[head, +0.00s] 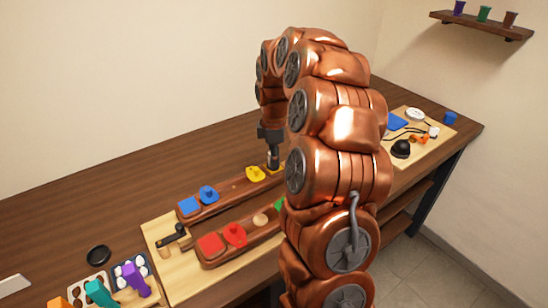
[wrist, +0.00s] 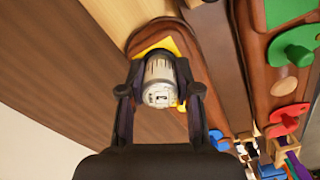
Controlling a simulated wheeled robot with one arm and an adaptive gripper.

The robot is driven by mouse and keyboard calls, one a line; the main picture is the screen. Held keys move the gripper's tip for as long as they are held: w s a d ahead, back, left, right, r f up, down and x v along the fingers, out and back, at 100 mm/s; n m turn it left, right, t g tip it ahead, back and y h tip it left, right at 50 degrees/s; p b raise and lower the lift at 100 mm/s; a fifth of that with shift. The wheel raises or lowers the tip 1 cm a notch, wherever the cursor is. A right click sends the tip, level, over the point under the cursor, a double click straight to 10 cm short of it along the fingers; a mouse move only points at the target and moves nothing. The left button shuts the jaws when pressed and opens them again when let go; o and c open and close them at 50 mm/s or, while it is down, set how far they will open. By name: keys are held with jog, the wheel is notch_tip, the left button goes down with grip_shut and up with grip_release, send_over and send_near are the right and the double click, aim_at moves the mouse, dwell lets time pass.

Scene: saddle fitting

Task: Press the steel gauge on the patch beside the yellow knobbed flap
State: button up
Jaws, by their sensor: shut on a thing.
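My gripper (head: 271,143) is shut on the steel gauge (head: 273,160), a small grey cylinder, near the far end of the back wooden bar. In the wrist view the gauge (wrist: 159,82) sits between the two fingers of my gripper (wrist: 160,92). The yellow patch (wrist: 160,45) shows past the gauge's end, at the rounded end of the bar; the gauge covers part of it. The yellow knobbed flap (head: 256,174) lies just left of the gauge in the head view. In the wrist view it is mostly hidden. I cannot tell whether the gauge touches the patch.
The back bar also carries a blue patch (head: 188,206) and a blue knobbed flap (head: 209,194). A parallel front bar holds a red patch (head: 210,244), a red flap (head: 235,235) and green parts (wrist: 295,45). A board with small items (head: 402,148) lies at the right.

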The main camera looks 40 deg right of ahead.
jog(key=shift+f, duration=0.1)
jog(key=o, duration=1)
jog(key=shift+o, duration=0.2)
notch_tip(320, 180, up, 12)
